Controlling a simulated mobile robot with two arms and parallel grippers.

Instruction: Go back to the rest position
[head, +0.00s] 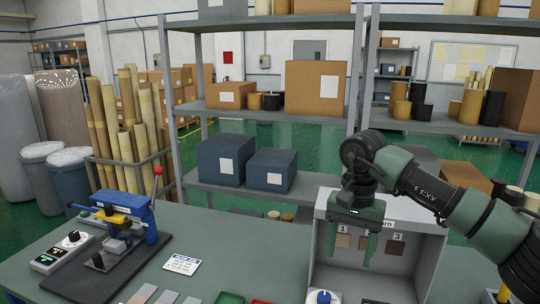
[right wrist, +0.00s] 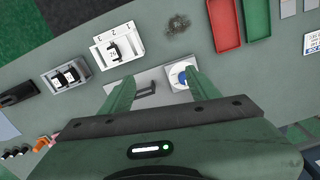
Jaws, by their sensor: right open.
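My right gripper (head: 349,250) hangs fingers down in front of the grey box with numbered sample squares (head: 431,250) on the bench (head: 215,232). Its two green fingers are apart with nothing between them. In the right wrist view the open fingers (right wrist: 161,80) are over the bench, near a white plate with a blue round knob (right wrist: 182,76) and a pale plate with a dark handle (right wrist: 146,92). My right arm reaches in from the right. My left gripper is in neither view.
A blue bench device with a red-knobbed lever (head: 128,218) stands at the left. Red (right wrist: 224,22) and green (right wrist: 256,18) trays and a white numbered holder (right wrist: 117,46) lie on the bench. Shelves with blue boxes (head: 271,170) stand behind. The bench between device and grey box is mostly clear.

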